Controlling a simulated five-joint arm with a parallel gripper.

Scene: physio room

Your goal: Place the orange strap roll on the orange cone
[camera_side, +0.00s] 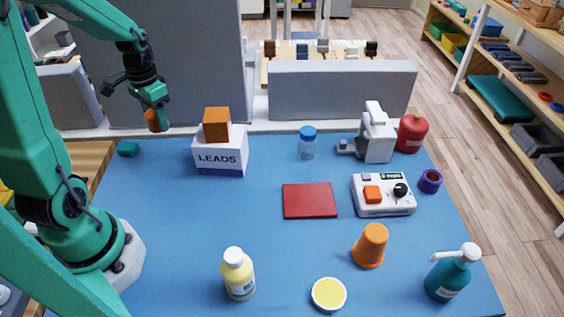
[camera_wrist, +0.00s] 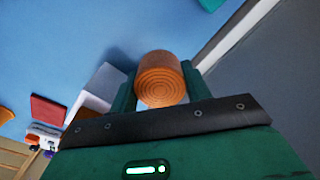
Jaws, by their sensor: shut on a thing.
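My gripper (camera_side: 153,107) is shut on the orange strap roll (camera_side: 153,121), raised over the far left of the blue table. In the wrist view the strap roll (camera_wrist: 160,80) sits between the two green fingers of my gripper (camera_wrist: 158,76), with its ringed round end facing the camera. The orange cone (camera_side: 369,246) stands upright at the front right of the table, narrow end up, with nothing on it. My gripper is far from it, to its left and behind. An orange shape at the wrist view's left edge is too cropped to name.
A white LEADS box (camera_side: 221,158) with an orange-brown block (camera_side: 217,125) on top stands right of my gripper. A red pad (camera_side: 309,200), a white control unit (camera_side: 383,195), a yellow bottle (camera_side: 238,274), a yellow-topped lid (camera_side: 329,293) and a teal pump bottle (camera_side: 453,272) surround the cone's area.

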